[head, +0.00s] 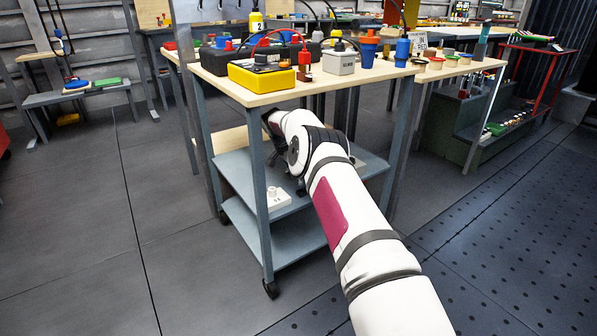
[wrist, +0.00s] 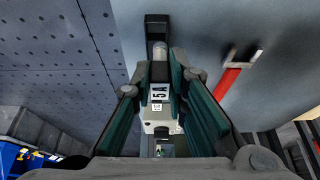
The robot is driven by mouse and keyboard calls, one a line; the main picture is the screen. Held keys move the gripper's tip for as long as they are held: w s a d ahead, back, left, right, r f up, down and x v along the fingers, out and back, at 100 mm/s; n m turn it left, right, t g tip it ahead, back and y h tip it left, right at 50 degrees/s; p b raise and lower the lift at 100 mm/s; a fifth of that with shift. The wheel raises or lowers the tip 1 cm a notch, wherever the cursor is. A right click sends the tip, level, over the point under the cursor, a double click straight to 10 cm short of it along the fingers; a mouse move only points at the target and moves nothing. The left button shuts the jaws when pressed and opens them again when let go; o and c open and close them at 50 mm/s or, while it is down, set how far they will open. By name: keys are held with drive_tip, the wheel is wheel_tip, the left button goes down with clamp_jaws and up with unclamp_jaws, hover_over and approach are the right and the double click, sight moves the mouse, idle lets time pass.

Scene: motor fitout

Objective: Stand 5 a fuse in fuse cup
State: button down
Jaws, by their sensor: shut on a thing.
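My gripper (wrist: 158,82) shows in the wrist view, its green-sided fingers closed around a pale fuse (wrist: 160,122) with a "5 A" label. A grey round part and a dark block lie beyond the fuse; I cannot tell whether the fuse touches them. In the head view my arm reaches under the tabletop, toward the blue-grey shelf, and its own links largely hide the gripper and fuse. I cannot tell for sure which thing is the fuse cup. Small round cups (head: 436,63) stand at the right on the wooden tabletop.
The wooden tabletop (head: 300,88) holds a yellow box (head: 262,79), a grey box (head: 341,63) and blue and red connectors. A white block (head: 278,197) with a round top sits on the upper shelf (head: 240,178). Table legs stand close to my arm.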

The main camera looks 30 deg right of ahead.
sight(300, 184)
drive_tip(key=shift+s+d+f, duration=0.15)
drive_tip(key=shift+f, duration=0.6)
drive_tip(key=shift+s, duration=0.1)
drive_tip(key=shift+f+b, duration=0.9)
drive_tip(key=shift+f, duration=0.55)
idle(1.2)
drive_tip(key=c, duration=1.5)
unclamp_jaws()
